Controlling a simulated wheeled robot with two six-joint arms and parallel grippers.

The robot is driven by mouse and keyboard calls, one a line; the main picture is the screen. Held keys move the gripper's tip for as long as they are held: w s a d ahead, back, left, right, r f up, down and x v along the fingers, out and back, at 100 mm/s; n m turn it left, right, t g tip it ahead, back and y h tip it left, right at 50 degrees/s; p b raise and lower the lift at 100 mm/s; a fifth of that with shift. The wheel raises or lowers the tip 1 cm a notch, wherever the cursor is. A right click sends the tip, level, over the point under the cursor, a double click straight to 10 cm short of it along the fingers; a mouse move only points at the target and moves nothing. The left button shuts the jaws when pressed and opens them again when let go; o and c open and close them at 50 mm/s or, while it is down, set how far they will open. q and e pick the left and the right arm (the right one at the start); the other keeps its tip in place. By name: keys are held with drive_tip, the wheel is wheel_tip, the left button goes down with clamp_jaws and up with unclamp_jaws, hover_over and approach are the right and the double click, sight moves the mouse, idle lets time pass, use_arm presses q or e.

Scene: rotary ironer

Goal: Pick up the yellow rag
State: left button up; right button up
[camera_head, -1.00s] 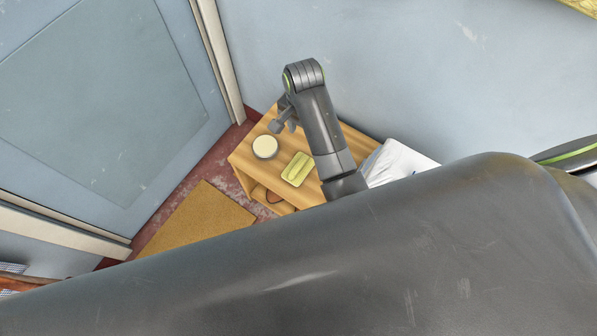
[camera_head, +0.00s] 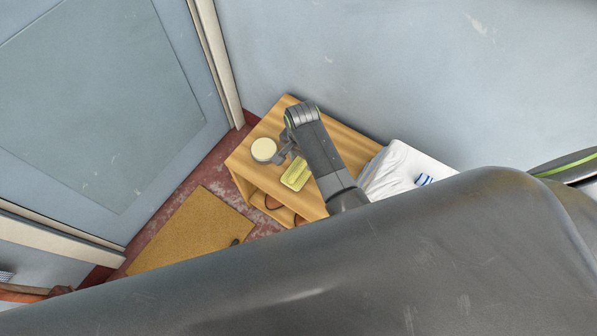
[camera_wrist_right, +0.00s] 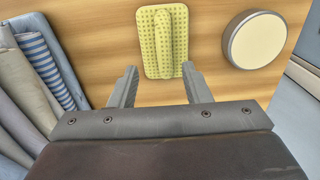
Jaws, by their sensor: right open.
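The yellow rag (camera_head: 297,173) lies on top of a wooden shelf unit (camera_head: 349,141), partly behind my right arm in the head view. In the right wrist view the rag (camera_wrist_right: 151,48) is a dotted yellow cloth with a raised fold down its middle. My right gripper (camera_head: 284,154) is above the unit by the rag. In the right wrist view the two fingers of my right gripper (camera_wrist_right: 158,70) are spread apart with nothing between them, and the rag lies just beyond their tips. My left gripper is not in view.
A round cream-topped tin (camera_head: 264,150) stands left of the rag. Folded white and striped cloth (camera_head: 408,168) lies at the unit's right end. A wall rises behind the unit. A brown mat (camera_head: 188,232) lies on the red floor near the blue door (camera_head: 100,110).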

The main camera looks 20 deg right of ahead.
sight(298, 168)
drive_tip(key=f, duration=0.1)
drive_tip(key=f+b, duration=0.1)
drive_tip(key=f, duration=0.3)
drive_tip(key=shift+w+a, duration=0.15)
drive_tip(key=shift+a, duration=0.2)
clamp_jaws()
